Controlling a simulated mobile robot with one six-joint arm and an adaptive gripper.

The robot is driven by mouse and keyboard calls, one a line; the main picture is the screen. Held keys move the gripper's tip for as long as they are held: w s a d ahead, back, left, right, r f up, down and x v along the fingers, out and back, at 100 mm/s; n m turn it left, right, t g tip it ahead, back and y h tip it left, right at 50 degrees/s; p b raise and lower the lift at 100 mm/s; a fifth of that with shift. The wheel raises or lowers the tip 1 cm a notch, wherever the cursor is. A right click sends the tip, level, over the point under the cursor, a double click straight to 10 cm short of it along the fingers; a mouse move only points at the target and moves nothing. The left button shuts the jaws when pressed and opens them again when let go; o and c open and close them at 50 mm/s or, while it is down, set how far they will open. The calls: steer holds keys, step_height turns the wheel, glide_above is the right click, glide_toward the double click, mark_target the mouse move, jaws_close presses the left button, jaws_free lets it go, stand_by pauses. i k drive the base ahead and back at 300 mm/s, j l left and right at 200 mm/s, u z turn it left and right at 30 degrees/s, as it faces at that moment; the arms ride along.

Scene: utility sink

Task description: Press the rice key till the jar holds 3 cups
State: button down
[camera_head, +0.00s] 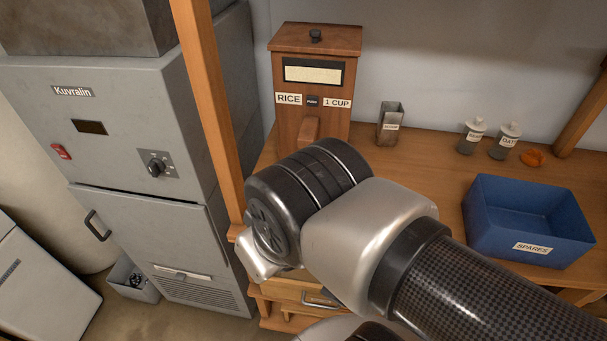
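The wooden rice dispenser (346,128) stands against the back wall, with a knobbed lid and a pale window. Its front carries the labels "RICE" and "1 CUP". Between them is a small dark key (312,101), whose lettering is too small to read surely. A wooden spout (311,128) juts out below. My arm crosses in front of the dispenser's lower part and hides the area under the spout. No jar for rice can be made out there. My gripper's fingers are not visible; only my arm's wrist links show, below and in front of the dispenser.
A small grey labelled container (390,125) stands right of the dispenser. Two small lidded jars (487,139) and an orange item (532,157) sit further right. A blue "SPARES" bin (480,228) is at the right. A wooden post (211,110) and a grey Kuvralin machine (110,140) stand left.

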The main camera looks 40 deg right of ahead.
mark_target(312, 101)
steer(key=z, duration=1.6)
